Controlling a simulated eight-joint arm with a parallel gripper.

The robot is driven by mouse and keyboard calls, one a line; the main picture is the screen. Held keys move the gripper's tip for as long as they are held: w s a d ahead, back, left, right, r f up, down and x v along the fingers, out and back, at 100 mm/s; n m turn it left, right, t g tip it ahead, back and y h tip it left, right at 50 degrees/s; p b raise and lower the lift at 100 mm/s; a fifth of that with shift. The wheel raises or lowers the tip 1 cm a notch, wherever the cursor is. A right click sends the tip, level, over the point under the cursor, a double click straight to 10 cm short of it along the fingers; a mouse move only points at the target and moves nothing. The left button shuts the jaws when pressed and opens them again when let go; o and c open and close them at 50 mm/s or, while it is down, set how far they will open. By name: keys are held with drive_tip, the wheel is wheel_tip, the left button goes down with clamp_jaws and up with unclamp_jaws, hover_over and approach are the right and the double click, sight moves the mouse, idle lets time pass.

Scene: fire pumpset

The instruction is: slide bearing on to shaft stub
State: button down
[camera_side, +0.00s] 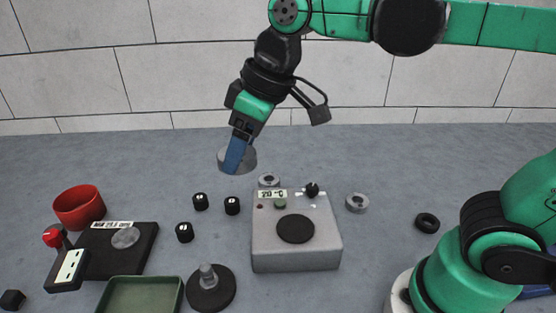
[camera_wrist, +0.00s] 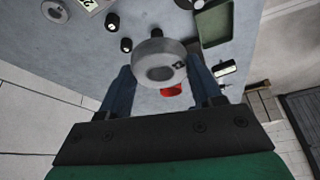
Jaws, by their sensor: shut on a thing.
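The bearing (camera_side: 246,161) is a thick grey ring held in my gripper (camera_side: 234,156), high above the floor in the side view. The shaft stub (camera_side: 208,273) is a short grey stepped post standing upright on a round black base (camera_side: 211,295) at the front. The bearing is apart from it, above and farther back in the picture. I cannot make out the stub in the wrist view.
A grey box (camera_side: 297,254) with a black disc on top stands right of the stub. A green tray (camera_side: 140,298), black plate (camera_side: 140,240) and red bowl (camera_side: 79,206) are left. Several small black cylinders lie between. Loose rings (camera_side: 357,203) (camera_side: 427,222) lie right.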

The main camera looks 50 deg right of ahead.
sight(206, 265)
drive_tip(key=a+f+n, duration=0.1)
drive_tip(key=a+f, duration=0.3)
drive_tip(key=a+f+n+y, duration=0.1)
drive_tip(key=a+f+n, duration=0.1)
drive_tip(key=a+f, duration=0.2)
drive_tip(key=shift+f+g, duration=0.2)
drive_tip(key=shift+g, duration=0.2)
drive_tip(key=shift+f, duration=2.2)
drive_tip(key=shift+f, duration=1.25)
drive_tip(key=shift+c, duration=0.4)
unclamp_jaws()
drive_tip(key=shift+v, duration=2.8)
